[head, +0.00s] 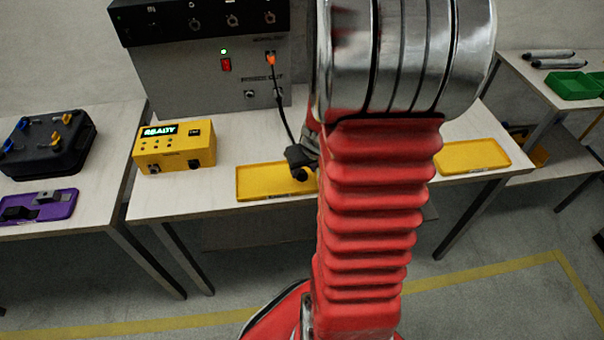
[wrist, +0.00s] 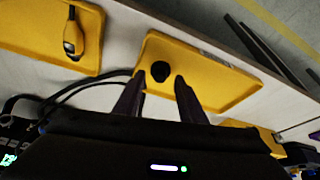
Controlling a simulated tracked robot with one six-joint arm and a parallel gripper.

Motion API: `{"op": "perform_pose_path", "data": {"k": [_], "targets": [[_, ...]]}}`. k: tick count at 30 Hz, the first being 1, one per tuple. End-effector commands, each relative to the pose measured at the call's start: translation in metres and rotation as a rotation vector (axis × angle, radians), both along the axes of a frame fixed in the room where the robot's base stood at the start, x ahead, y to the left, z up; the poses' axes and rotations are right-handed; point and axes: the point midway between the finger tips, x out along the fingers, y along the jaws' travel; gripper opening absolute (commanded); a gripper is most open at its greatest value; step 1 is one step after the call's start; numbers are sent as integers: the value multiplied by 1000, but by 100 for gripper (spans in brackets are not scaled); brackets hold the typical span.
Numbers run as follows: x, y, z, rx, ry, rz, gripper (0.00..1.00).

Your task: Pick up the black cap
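The black cap (wrist: 161,71) is a small round dark piece on a yellow tray (wrist: 205,80) in the wrist view. My gripper (wrist: 161,78) is open, one finger on each side of the cap in the picture, with yellow tray showing between each fingertip and the cap. I cannot tell whether the fingertips are level with the cap or still above it. In the head view my gripper (head: 300,160) is a dark shape over the right end of the left yellow tray (head: 260,193). A small dark round shape at its lower end may be the cap or a fingertip.
A grey panel (head: 180,80) stands behind, with an orange-plugged black cable (head: 281,100) hanging close to my gripper. A yellow READY box (head: 176,148) is left of the tray. Another yellow tray (head: 470,157) lies right; its wrist-view image (wrist: 40,40) holds a yellow-black connector (wrist: 72,38).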

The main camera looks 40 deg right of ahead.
Motion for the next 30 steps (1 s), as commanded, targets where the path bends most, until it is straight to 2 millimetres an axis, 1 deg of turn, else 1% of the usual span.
{"op": "perform_pose_path", "data": {"k": [3,8,26,30], "targets": [[4,-1,-12,3,1,-1,37],[8,-3,-21,1,1,0,37],[9,-3,-22,0,0,0,37],[8,-3,-22,0,0,0,27]]}}
